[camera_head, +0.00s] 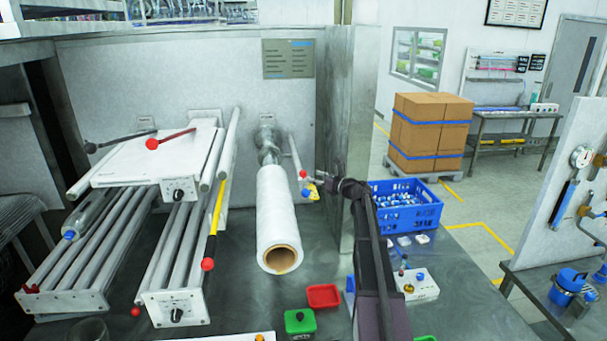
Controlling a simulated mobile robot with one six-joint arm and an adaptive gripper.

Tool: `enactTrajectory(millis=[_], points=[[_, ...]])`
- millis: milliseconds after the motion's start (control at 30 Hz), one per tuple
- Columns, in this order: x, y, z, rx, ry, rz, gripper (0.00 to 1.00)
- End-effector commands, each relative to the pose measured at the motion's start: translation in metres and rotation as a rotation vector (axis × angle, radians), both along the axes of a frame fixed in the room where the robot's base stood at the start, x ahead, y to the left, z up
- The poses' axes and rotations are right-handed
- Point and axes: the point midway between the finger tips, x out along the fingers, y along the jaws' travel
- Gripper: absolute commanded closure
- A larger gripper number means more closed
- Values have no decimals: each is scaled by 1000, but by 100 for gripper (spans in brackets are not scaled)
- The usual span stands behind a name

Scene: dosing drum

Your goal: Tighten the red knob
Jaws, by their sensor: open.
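Several red knobs or balls show in the head view, and I cannot tell for sure which is the task's knob. One small red knob (303,174) is at the lower end of a thin rod right of the white roll, above a yellow part (312,191). My dark gripper (327,182) is just right of it, apparently open, with its fingers small and hard to make out. I cannot tell whether they touch anything. Other red balls cap a red lever (152,144) on the left white block and a yellow lever (208,264).
A big white roll (275,215) stands out from the wall left of my arm. A metal panel (360,130) rises behind my gripper. A blue crate (405,215) is to the right. Red (323,296) and green (299,321) boxes lie in front.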

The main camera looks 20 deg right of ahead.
Motion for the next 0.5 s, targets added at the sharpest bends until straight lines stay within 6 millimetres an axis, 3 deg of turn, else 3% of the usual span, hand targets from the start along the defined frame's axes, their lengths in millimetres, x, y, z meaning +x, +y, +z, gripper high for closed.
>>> enactTrajectory(millis=[200,500], points=[[30,15,0,0,0,1,27],[48,26,0,0,0,-1,27]])
